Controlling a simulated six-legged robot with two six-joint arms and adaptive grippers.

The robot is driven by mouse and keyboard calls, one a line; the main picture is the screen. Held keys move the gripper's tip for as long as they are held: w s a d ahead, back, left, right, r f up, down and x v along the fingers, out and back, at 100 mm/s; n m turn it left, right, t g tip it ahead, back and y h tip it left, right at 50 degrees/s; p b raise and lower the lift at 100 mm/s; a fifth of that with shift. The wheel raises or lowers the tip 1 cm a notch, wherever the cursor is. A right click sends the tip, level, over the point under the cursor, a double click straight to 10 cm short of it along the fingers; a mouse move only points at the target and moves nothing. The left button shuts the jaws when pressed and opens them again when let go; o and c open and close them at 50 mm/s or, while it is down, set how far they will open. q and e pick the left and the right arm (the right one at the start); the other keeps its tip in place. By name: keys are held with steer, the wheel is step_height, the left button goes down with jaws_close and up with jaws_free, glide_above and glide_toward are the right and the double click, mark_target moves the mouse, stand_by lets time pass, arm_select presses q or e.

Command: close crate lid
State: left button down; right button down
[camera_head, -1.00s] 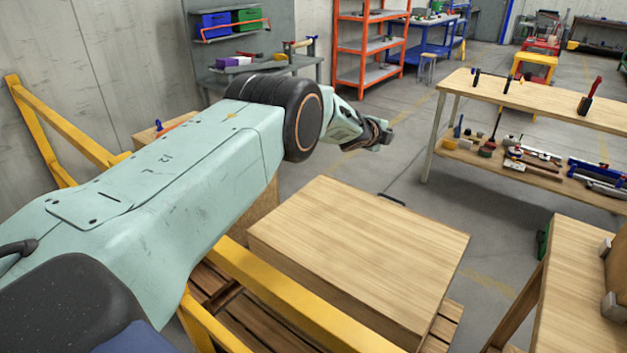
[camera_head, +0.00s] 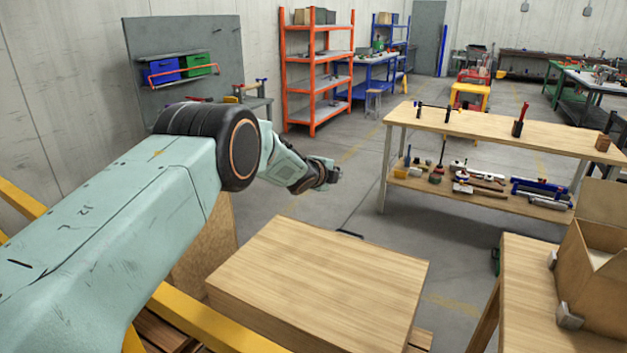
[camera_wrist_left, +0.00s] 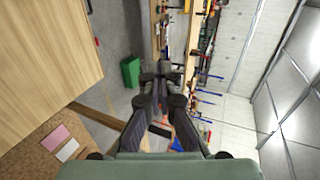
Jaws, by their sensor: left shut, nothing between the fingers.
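The wooden crate (camera_head: 300,322) stands low in the middle of the head view. Its pale wood lid (camera_head: 325,280) lies flat across the top, with no gap seen from here. A dark handle (camera_head: 349,234) shows at its far edge. My left gripper (camera_head: 332,174) is beyond and above the far side of the lid, apart from it. In the left wrist view, the left gripper (camera_wrist_left: 161,75) is shut and empty, and a broad pale wood surface (camera_wrist_left: 45,50), apparently the lid, lies to its left. My right gripper is out of view.
A yellow rail (camera_head: 205,322) runs in front of the crate. A wooden table (camera_head: 520,300) with an open cardboard box (camera_head: 590,290) stands at right. A workbench (camera_head: 480,125) with tools stands behind. Grey floor (camera_head: 400,235) is free between them.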

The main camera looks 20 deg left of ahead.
arm_select(q)
steer(key=v, duration=0.9)
steer(key=shift+s+r, duration=0.2)
steer(key=shift+s, duration=0.15)
steer(key=shift+a, duration=0.1)
